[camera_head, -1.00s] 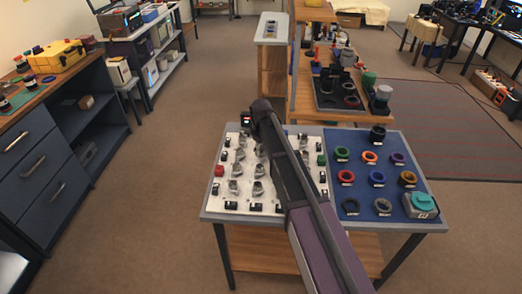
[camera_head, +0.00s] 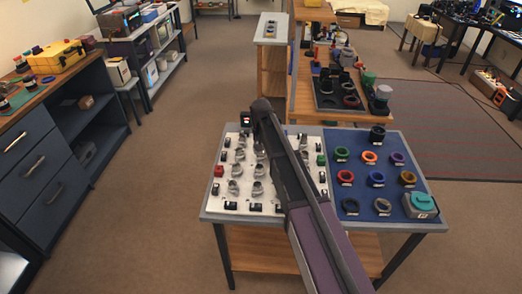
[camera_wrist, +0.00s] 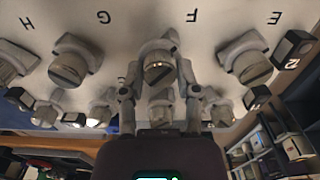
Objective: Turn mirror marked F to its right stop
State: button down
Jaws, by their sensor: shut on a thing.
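In the wrist view, the mirror marked F (camera_wrist: 158,68) is a grey knob-like mount with a dark slotted round face. The printed letter F (camera_wrist: 191,17) stands beside it on the white board (camera_wrist: 220,16). My gripper (camera_wrist: 160,80) has one finger on each side of this mirror and is shut on it. Its slot looks slightly tilted. In the head view, my arm crosses the white board (camera_head: 229,205) and hides the gripper and the held mirror.
Neighbouring mirrors stand close on both sides, near G (camera_wrist: 72,62) and near E (camera_wrist: 246,62). Small black blocks (camera_wrist: 292,48) stand among them. A blue mat (camera_head: 357,208) with several coloured rings lies right of the board. A wooden shelf unit (camera_head: 272,70) stands behind.

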jog(key=shift+s+m, duration=0.1)
jog(key=shift+m, duration=0.2)
jog(key=shift+c, duration=1.7)
grip_release()
